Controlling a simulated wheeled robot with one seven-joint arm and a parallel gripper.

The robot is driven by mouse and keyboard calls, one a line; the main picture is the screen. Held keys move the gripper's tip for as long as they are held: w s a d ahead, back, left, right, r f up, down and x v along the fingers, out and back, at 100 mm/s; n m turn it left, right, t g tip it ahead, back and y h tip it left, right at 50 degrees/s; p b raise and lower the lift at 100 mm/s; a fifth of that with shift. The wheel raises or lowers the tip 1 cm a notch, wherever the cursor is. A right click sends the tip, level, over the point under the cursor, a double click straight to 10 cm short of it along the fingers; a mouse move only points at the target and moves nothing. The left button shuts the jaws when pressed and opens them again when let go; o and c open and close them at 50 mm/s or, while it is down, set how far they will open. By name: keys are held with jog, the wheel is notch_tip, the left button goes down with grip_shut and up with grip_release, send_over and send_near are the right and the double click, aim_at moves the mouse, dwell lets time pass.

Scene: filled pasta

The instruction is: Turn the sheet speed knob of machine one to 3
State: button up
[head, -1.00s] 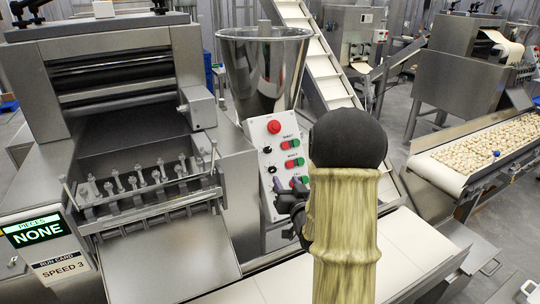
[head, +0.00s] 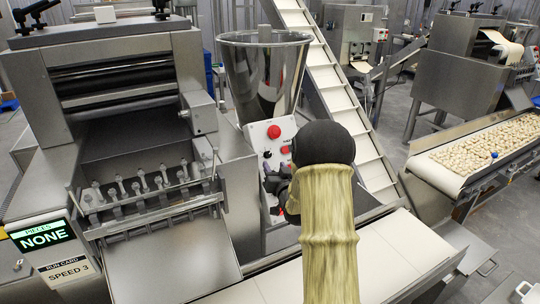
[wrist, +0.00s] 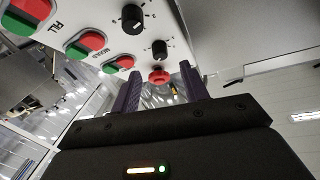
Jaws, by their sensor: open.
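The control panel (head: 262,134) of the machine stands below the steel hopper, partly hidden by my arm. In the wrist view, its white face (wrist: 104,15) carries a larger black knob (wrist: 132,18) with scale marks and a smaller black knob (wrist: 160,50). I cannot read which is sheet speed or its setting. My gripper (head: 277,184) is in front of the panel's lower part. In the wrist view, my gripper (wrist: 160,88) is open, its purple fingers apart and empty, with the smaller knob beyond and between their tips. No contact is visible.
A red mushroom button (wrist: 159,77) shows between the fingers, and it also shows in the head view (head: 274,132). Red-green switches (wrist: 85,43) sit beside the knobs. A run card (head: 68,269) reads SPEED 3; the display (head: 43,236) reads NONE. A white conveyor (head: 395,250) lies below.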

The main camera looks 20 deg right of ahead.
aim_at(269, 156)
jog(key=w, duration=0.2)
jog(key=w+p, duration=0.1)
jog(key=w, duration=0.1)
jog(key=w+d, duration=0.1)
jog(key=w, duration=0.1)
jog(key=shift+w+p, duration=0.15)
jog(key=shift+p, duration=0.15)
grip_shut()
